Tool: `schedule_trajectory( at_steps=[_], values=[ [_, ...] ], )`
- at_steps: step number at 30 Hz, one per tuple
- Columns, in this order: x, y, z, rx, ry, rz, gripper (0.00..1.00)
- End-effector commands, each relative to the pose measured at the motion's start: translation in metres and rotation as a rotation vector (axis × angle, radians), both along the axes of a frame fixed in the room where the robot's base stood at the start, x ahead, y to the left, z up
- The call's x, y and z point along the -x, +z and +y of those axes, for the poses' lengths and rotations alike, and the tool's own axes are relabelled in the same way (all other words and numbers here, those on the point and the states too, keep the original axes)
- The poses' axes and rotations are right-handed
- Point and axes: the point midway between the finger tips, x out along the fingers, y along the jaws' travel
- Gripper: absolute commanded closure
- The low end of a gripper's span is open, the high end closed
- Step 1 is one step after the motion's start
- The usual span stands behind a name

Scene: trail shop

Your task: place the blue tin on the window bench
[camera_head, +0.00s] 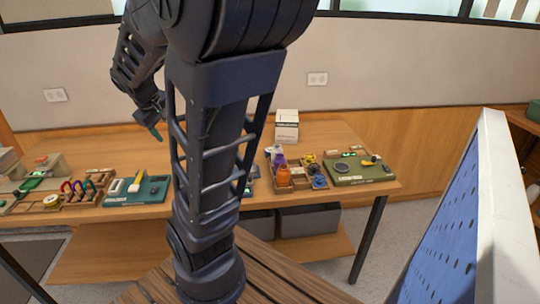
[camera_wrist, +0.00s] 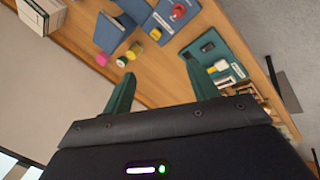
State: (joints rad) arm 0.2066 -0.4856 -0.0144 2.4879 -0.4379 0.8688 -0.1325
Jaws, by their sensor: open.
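My gripper (camera_head: 154,128) is raised above the left-middle part of a long wooden bench (camera_head: 215,215) along the wall below the windows. In the wrist view its two green fingers (camera_wrist: 160,82) are spread apart with nothing between them. Bench top with blue boards (camera_wrist: 113,38) and small coloured round pieces shows beyond the fingers. I cannot pick out the blue tin with certainty in either view. My arm hides the middle of the bench in the head view.
On the bench are a teal tray (camera_head: 138,190), a rack with coloured loops (camera_head: 82,190), a bottle tray (camera_head: 292,178), a green board (camera_head: 358,170) and a white box (camera_head: 286,126). A blue pegboard panel (camera_head: 455,235) stands at the right. Bare wood shows at the back left.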

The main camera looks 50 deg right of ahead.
Motion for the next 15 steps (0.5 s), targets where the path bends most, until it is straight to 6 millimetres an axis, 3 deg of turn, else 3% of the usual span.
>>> schedule_trajectory(
  at_steps=[3, 15],
  values=[
    [-0.011, -0.011, -0.042, 0.097, 0.031, 0.086, 0.41],
    [-0.028, -0.055, -0.179, 0.345, 0.226, 0.409, 0.41]
  ],
)
